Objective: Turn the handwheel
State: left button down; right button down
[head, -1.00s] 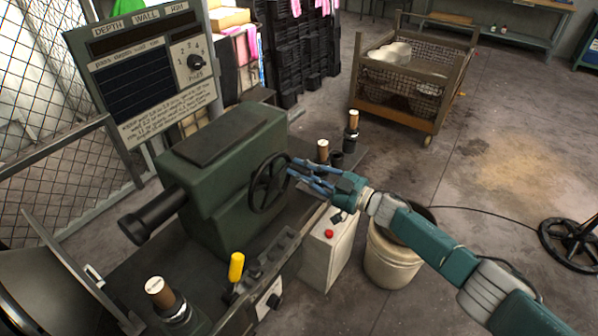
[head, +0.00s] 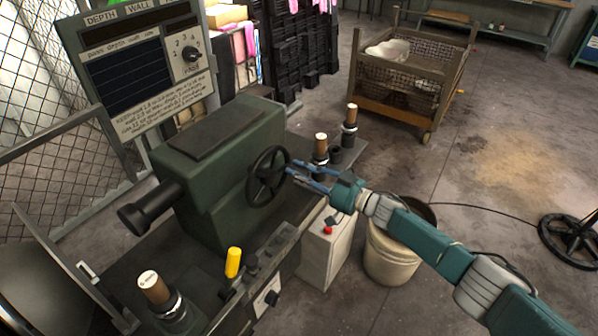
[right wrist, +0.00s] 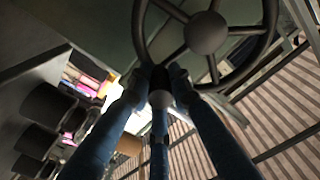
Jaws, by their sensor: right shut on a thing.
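The black spoked handwheel (head: 268,177) is on the right end of the green machine housing (head: 225,150). In the right wrist view the handwheel (right wrist: 208,32) fills the top, with its round hub and spokes. My right gripper (head: 300,176) reaches it from the right. In the right wrist view the blue fingers of my right gripper (right wrist: 160,82) are closed around the dark handle knob (right wrist: 160,78) at the wheel's rim. The finger pads hide part of the knob. My left gripper is not in view.
A panel (head: 145,70) with a dial stands behind the machine. Wooden-topped posts (head: 320,145) stand behind the wheel. A yellow-handled lever (head: 233,262) is in front. A white bucket (head: 391,255) stands below my right arm. A wire-mesh cart (head: 400,90) is farther back.

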jog(key=shift+f, duration=0.25)
jog(key=c, duration=1.6)
grip_release()
jog(key=shift+r, duration=0.1)
jog(key=shift+o, duration=0.2)
jog(key=v, duration=1.2)
